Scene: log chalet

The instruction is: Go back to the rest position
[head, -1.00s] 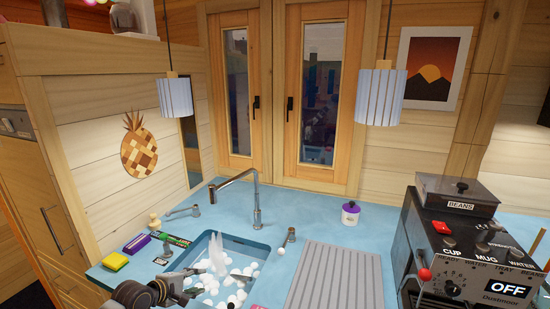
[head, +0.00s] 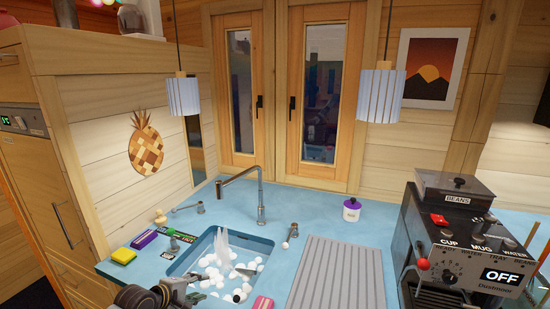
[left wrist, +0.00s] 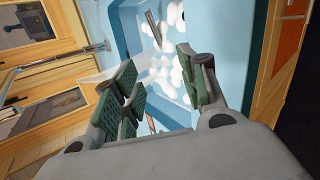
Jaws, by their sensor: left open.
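My left gripper (head: 208,262) is low in the head view, over the near left part of the sink. Its fingers are spread apart and nothing shows between them. The left wrist view shows the green-padded fingers of this gripper (left wrist: 160,85) open, with the sink and its white foam beyond. The blue sink (head: 268,243) holds many white suds balls and a pale, pointed heap. My right gripper is in neither view.
A yellow sponge block (head: 123,256), a purple block (head: 143,240) and a small duck (head: 160,216) lie left of the sink. A tall tap (head: 260,195) stands behind it. A ribbed drainboard (head: 338,275) and a coffee machine (head: 455,245) are to the right.

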